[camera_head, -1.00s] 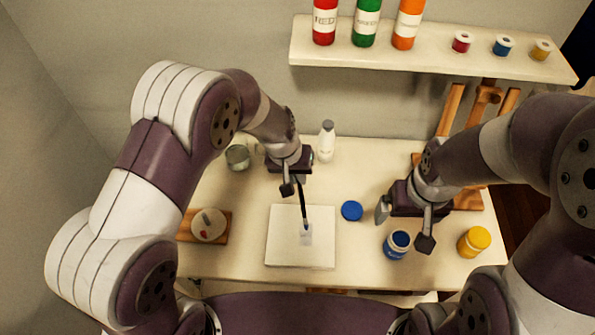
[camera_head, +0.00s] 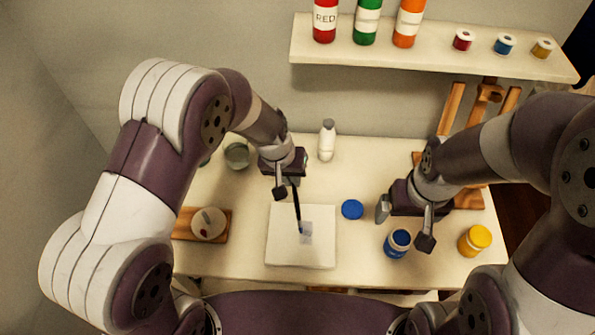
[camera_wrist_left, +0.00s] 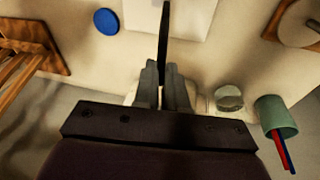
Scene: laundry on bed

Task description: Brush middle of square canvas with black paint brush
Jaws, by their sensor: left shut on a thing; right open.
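The square white canvas (camera_head: 290,252) lies flat on the table in the head view, with a small grey-blue patch (camera_head: 306,235) near its middle. My left gripper (camera_head: 288,188) is shut on the black paint brush (camera_head: 297,210), which points down over the canvas. The brush tip is bluish and appears at the left edge of the patch; I cannot tell if it touches. In the left wrist view the brush (camera_wrist_left: 163,45) stands between the fingers, with part of the canvas (camera_wrist_left: 190,15) beyond. My right gripper (camera_head: 405,225) is open and empty above the blue paint jar (camera_head: 398,243).
A blue lid (camera_head: 352,209) lies right of the canvas, and a yellow jar (camera_head: 474,240) stands further right. A white bottle (camera_head: 327,142) and a glass jar (camera_head: 237,155) stand behind. A wooden board (camera_head: 222,222) lies left. A shelf (camera_head: 430,64) with bottles hangs above.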

